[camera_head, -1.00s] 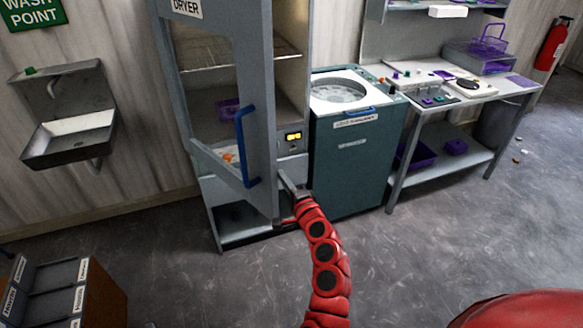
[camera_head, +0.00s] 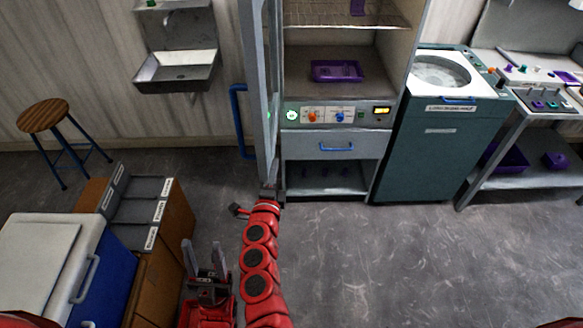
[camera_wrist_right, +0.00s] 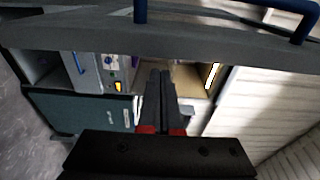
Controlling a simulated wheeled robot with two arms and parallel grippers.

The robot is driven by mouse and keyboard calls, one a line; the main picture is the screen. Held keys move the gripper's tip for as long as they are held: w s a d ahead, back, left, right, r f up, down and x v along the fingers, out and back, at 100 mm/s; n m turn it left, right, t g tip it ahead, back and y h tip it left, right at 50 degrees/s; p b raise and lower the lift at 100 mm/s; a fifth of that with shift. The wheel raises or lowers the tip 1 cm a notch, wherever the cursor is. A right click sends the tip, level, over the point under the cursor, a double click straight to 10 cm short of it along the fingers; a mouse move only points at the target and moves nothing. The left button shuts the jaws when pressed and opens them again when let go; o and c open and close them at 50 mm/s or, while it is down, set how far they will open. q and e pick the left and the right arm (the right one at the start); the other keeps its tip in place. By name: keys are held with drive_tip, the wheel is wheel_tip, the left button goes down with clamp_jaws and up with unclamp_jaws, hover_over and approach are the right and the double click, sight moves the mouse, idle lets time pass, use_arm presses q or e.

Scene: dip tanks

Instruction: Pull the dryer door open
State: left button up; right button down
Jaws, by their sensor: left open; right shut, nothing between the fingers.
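The dryer (camera_head: 330,70) stands ahead with its inside in plain view. Its grey framed door (camera_head: 261,120) is swung well open on the left side and appears nearly edge-on. The blue door handle (camera_head: 238,120) is on the door's outer, left face. My right gripper (camera_head: 269,193) is shut and empty at the door's lower end, off the handle; I cannot tell if it touches. In the right wrist view its closed fingers (camera_wrist_right: 160,85) are below the grey door frame (camera_wrist_right: 200,45). My left gripper (camera_head: 205,262) is open and empty, low at left.
A purple tray (camera_head: 336,71) sits inside the dryer above the control panel (camera_head: 336,115). A teal machine (camera_head: 430,150) stands at right. A brown cabinet (camera_head: 172,225) and blue-and-white cooler (camera_head: 95,270) are at lower left. A stool (camera_head: 45,115) stands far left. Floor at front right is clear.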

drive_tip(key=shift+a, duration=0.65)
drive_tip(key=shift+d, duration=0.15)
